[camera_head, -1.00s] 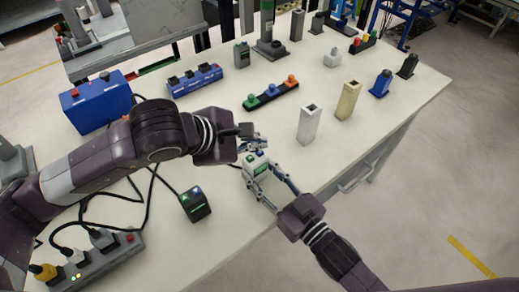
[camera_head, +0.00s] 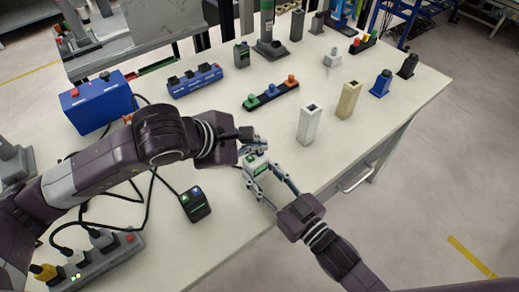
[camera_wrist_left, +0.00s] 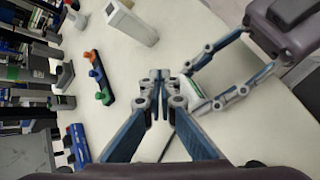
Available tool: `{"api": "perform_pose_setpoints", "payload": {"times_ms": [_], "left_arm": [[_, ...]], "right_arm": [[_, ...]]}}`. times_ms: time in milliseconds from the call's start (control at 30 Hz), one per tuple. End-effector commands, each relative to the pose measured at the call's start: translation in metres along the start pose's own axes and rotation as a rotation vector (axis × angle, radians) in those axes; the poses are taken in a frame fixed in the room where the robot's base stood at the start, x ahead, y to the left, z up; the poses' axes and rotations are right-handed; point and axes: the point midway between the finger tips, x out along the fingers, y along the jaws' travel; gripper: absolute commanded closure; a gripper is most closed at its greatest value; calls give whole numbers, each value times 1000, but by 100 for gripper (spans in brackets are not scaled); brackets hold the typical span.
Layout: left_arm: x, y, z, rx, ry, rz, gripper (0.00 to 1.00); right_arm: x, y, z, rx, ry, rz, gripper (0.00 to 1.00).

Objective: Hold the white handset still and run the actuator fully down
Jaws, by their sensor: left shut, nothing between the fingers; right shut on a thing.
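The white handset (camera_head: 257,167), with a green patch on its face, is near the table's front edge. My right gripper (camera_head: 263,176) is shut on it, with a finger on either side. I cannot tell which thing is the actuator.
A black box with lit buttons (camera_head: 195,204) lies to the left, beside black cables. A white hollow post (camera_head: 309,126) and a beige post (camera_head: 348,100) stand to the right. A strip with coloured knobs (camera_head: 270,96) lies behind. The front table edge is close.

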Motion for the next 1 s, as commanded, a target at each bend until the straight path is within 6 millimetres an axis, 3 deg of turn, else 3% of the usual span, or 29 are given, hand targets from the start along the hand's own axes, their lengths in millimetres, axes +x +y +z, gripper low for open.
{"api": "perform_pose_setpoints", "payload": {"times_ms": [1000], "left_arm": [[7, -5, -6, -1, 2, -2, 100]], "right_arm": [[0, 0, 0, 0, 1, 0, 89]]}}
